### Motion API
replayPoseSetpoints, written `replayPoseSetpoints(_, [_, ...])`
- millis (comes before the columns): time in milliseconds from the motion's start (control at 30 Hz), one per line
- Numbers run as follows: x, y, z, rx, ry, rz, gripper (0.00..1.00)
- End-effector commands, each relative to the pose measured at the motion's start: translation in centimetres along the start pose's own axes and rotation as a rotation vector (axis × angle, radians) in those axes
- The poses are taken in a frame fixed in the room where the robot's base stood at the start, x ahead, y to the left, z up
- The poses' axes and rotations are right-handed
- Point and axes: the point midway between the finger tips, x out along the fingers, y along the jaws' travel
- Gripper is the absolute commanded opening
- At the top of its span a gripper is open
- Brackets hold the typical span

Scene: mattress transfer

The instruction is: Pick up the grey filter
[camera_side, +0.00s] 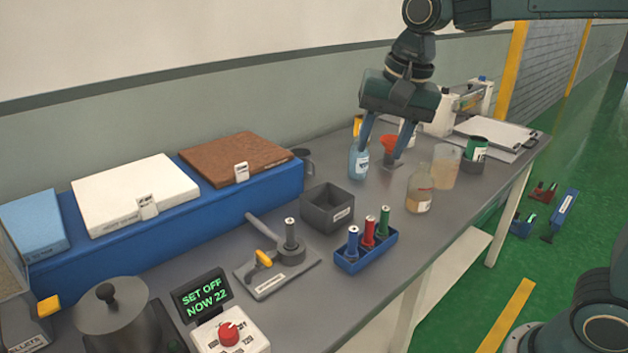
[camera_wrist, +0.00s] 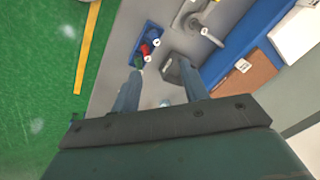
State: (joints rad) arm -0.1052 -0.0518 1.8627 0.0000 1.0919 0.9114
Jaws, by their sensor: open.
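The grey filter (camera_side: 291,235), a dark grey cylinder with a pale top, stands upright in a round fixture on a grey base plate (camera_side: 268,283) with a lever and yellow handle. It also shows near the top of the wrist view (camera_wrist: 206,32). My gripper (camera_side: 380,150) is open, pointing down above the far part of the bench, well behind and to the right of the filter. Between its fingers I see nothing held. Its fingers show in the wrist view (camera_wrist: 160,72), with the filter beyond their tips.
A blue rack (camera_side: 365,262) holds blue, red and green filters. An empty dark box (camera_side: 328,208) stands behind it. A blue bottle (camera_side: 358,163), an orange funnel (camera_side: 388,144) and an amber bottle (camera_side: 419,190) stand near my gripper. Mattress samples lie on a blue riser (camera_side: 150,232).

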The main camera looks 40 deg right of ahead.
Motion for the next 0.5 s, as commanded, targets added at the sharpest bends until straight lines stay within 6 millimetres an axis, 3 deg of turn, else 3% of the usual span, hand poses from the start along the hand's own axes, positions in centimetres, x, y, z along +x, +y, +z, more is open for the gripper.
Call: replayPoseSetpoints(500, [7.4, -9.3, -3.6, 0.448, -0.067, 0.130, 0.45])
